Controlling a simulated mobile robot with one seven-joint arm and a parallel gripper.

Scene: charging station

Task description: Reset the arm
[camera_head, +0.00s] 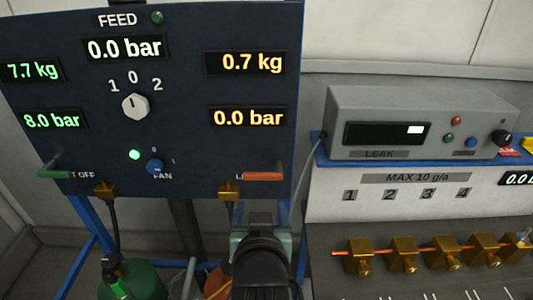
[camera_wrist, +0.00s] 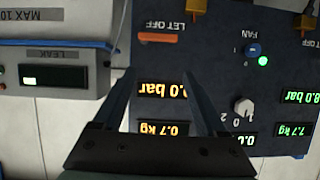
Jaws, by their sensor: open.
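My gripper (camera_wrist: 158,88) shows in the wrist view with its two fingers apart and nothing between them. The wrist view is upside down, and the fingers point toward the dark blue control panel (camera_wrist: 225,75). In the head view my arm rises from the bottom centre in front of the panel (camera_head: 200,140), near the orange lever handle (camera_head: 263,176). The fingertips are hidden there behind my arm. I cannot tell how far the fingers are from the panel.
The panel carries a white selector knob (camera_head: 135,106), a blue fan knob (camera_head: 155,166) and a green lever handle (camera_head: 67,174). A grey leak detector box (camera_head: 420,120) stands at right above several brass fittings (camera_head: 403,252). A green cylinder (camera_head: 135,281) stands below left.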

